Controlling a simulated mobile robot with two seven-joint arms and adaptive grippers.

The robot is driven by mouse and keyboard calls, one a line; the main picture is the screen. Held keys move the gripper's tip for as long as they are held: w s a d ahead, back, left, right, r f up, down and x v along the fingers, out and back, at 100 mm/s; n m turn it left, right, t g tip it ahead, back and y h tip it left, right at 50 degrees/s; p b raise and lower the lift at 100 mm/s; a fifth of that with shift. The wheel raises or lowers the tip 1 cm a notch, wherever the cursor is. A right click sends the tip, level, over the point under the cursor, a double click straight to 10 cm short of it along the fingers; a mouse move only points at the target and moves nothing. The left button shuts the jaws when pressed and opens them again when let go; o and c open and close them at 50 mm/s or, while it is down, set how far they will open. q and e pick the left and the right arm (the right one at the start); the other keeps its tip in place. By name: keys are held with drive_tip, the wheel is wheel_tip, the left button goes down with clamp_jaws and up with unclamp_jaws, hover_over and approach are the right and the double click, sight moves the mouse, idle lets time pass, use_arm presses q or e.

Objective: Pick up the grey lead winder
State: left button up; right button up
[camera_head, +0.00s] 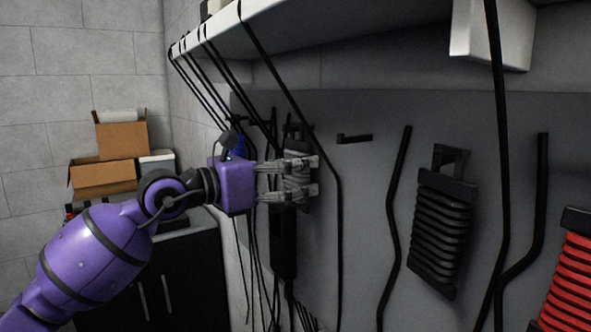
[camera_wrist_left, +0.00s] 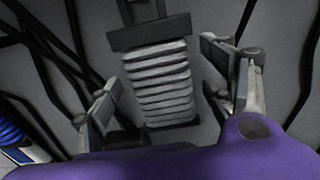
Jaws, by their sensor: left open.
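The grey lead winder (camera_head: 297,178) hangs upright on the grey wall panel, with pale grey lead wound in rows between dark end pieces. In the left wrist view the grey lead winder (camera_wrist_left: 158,82) stands between my open fingers. My left gripper (camera_head: 312,178) is open at the winder, its fingers pointing at the panel and partly covering it. In the left wrist view my left gripper (camera_wrist_left: 165,88) has one finger on each side of the winder, with visible gaps. My right gripper is not in view.
A black winder (camera_head: 441,235) and a red winder (camera_head: 571,280) hang further right. Black cables (camera_head: 335,215) drape from the white shelf (camera_head: 300,30) close around my left gripper. A blue winder (camera_wrist_left: 22,135) shows at lower left. Cardboard boxes (camera_head: 103,178) sit on a black cabinet.

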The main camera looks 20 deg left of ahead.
use_arm(q)
drive_tip(key=shift+w+d+f, duration=0.1)
drive_tip(key=shift+w+d, duration=0.35)
drive_tip(key=shift+w, duration=0.1)
drive_tip(key=shift+s, duration=0.1)
drive_tip(key=shift+c, duration=1)
drive_tip(key=c, duration=1.2)
drive_tip(key=shift+c, duration=0.2)
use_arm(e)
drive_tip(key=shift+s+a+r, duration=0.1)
use_arm(q)
drive_tip(key=shift+r+p, duration=0.3)
drive_tip(key=shift+r, duration=0.15)
drive_tip(key=shift+r+p, duration=0.35)
drive_tip(key=shift+r, duration=0.25)
drive_tip(key=v, duration=1.8)
drive_tip(key=shift+f, duration=0.35)
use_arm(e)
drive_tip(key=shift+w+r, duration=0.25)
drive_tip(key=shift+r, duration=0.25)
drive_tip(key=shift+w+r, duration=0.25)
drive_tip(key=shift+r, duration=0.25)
